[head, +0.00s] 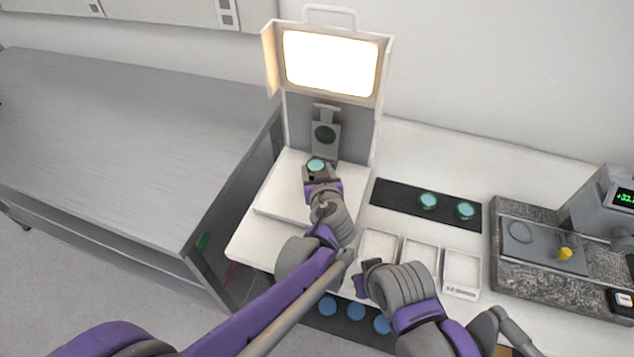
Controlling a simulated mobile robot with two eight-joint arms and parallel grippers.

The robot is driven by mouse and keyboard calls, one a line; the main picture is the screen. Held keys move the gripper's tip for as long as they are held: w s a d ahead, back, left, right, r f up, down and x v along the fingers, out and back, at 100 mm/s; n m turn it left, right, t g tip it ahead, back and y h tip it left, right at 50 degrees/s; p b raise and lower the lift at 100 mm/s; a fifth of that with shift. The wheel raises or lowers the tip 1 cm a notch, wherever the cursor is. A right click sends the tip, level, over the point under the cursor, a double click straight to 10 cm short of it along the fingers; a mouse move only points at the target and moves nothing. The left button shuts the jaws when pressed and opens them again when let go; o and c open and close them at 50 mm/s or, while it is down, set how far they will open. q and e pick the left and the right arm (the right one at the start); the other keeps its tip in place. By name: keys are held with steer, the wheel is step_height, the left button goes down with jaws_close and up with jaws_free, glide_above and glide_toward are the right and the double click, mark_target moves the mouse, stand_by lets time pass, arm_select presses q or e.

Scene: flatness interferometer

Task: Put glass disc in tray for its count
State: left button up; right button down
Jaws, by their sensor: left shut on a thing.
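My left gripper (317,172) is at the white base of the interferometer (289,186), shut on a teal glass disc (316,164) that shows at its fingertips. I cannot tell whether the disc touches the instrument. Three small white trays stand in a row to the right: the left tray (378,244), the middle tray (419,253) and the right tray (462,268). They look empty, with their near parts partly hidden by my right arm. My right gripper (362,282) is just in front of the left tray; its jaw opening does not show clearly.
Two teal discs (428,200) (466,210) lie on a dark mat (395,194) behind the trays. Blue discs (328,307) lie on a dark strip at the front edge. A granite plate with a gauge (508,275) stands at the right. A lit screen (330,64) tops the interferometer.

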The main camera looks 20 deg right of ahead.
arm_select(q)
step_height(320, 180, down, 4)
steer(key=shift+f, duration=0.2)
arm_select(e)
steer(key=shift+f, duration=0.15)
arm_select(q)
steer(key=shift+f, duration=0.1)
arm_select(e)
steer(key=shift+f, duration=0.1)
arm_select(q)
steer(key=o, duration=1.4)
steer(key=shift+a, duration=0.1)
arm_select(e)
steer(key=shift+s, duration=0.15)
